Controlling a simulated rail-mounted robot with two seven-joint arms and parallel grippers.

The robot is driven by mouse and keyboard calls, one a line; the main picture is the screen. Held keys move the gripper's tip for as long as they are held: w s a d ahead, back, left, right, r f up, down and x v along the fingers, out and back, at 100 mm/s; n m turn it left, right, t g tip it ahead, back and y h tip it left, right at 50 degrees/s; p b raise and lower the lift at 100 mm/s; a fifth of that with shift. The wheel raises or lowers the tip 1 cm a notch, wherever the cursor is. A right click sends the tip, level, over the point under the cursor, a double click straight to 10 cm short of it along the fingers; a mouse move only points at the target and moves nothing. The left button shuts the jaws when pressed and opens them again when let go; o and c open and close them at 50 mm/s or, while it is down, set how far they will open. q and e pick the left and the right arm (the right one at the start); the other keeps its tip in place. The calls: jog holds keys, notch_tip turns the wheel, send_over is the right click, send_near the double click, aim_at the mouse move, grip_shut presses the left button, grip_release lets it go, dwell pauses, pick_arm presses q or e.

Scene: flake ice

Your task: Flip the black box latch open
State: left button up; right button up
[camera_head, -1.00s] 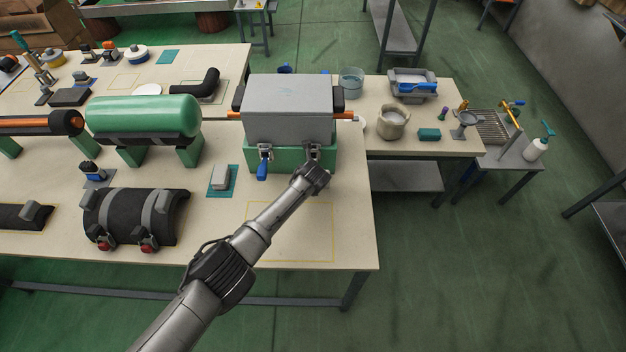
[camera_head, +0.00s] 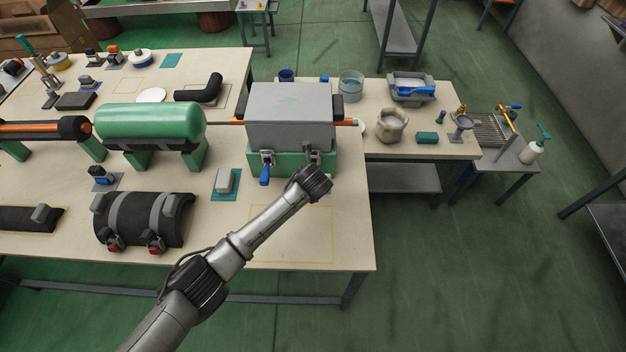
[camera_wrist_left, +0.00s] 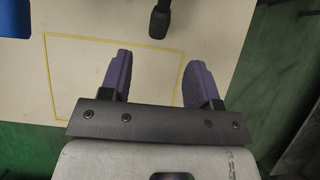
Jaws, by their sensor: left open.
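A box with a grey lid (camera_head: 290,118) and a green lower body (camera_head: 287,165) sits at the right end of the near table. Two metal latches are on its front. The left latch has a blue handle (camera_head: 264,175), and the right latch (camera_head: 314,157) is partly hidden by my left arm. In the left wrist view, a black handle (camera_wrist_left: 160,18) hangs just beyond the fingertips and the blue handle (camera_wrist_left: 14,18) is at the top left. My left gripper (camera_wrist_left: 160,72) is open, its purple fingers apart and empty, short of the black handle. My right gripper is out of view.
A yellow outline (camera_head: 305,232) marks bare tabletop below the box.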

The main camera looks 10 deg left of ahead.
pick_arm(q)
jog(key=shift+p+v, duration=0.3)
jog(key=shift+v, duration=1.7)
jog(key=shift+f, duration=0.1)
